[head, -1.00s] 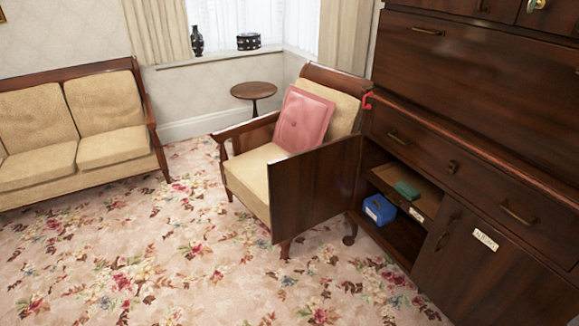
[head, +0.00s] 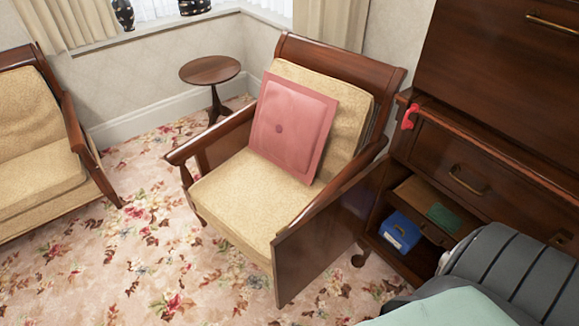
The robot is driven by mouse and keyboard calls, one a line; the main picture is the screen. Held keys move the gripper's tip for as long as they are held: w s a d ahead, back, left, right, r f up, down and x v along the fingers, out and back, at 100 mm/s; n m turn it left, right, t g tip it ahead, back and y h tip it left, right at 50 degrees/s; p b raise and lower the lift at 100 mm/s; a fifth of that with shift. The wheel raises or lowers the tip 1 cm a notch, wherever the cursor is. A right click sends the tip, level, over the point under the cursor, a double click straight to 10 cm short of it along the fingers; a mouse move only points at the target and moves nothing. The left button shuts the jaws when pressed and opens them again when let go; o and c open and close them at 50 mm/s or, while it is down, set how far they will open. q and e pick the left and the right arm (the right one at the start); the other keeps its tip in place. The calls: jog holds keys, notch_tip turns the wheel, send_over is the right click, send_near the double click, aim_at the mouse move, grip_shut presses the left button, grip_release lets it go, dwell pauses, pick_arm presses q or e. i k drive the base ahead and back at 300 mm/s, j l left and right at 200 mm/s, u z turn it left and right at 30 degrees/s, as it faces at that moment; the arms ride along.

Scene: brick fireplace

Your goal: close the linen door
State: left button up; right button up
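The dark wooden cabinet (head: 490,150) stands at the right. Its lower left door (head: 325,240) is swung open and sticks out in front of the armchair. The open compartment behind it shows a blue box (head: 400,232) at the bottom and a small green item (head: 444,217) on a shelf or tray above. No label can be read on this door. Part of my own arm covers the lower right of the view and hides the cabinet's other lower door. Neither gripper is in view.
An armchair (head: 225,200) with a pink cushion (head: 292,128) stands close behind the open door. A round side table (head: 210,70) and a sofa (head: 35,160) stand farther left. A red item (head: 410,117) is at the cabinet's edge. Flowered carpet (head: 160,270) is free at the lower left.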

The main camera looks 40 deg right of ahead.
aim_at(308, 247)
jog(key=i, duration=0.4)
jog(key=i+j+z, duration=0.1)
jog(key=i, duration=0.3)
jog(key=i+j+z, duration=0.1)
jog(key=z, duration=0.35)
jog(key=i+j+z, duration=0.2)
jog(key=z, duration=0.3)
jog(key=i+j+z, duration=0.1)
jog(key=z, duration=0.35)
jog(key=j+z, duration=0.35)
jog(key=z, duration=0.15)
jog(key=i+j+z, duration=0.1)
jog(key=j+z, duration=0.2)
jog(key=z, duration=0.15)
jog(key=j+z, duration=0.25)
jog(key=z, duration=0.2)
jog(key=k+j+z, duration=0.1)
jog(key=j+z, duration=0.15)
jog(key=z, duration=0.25)
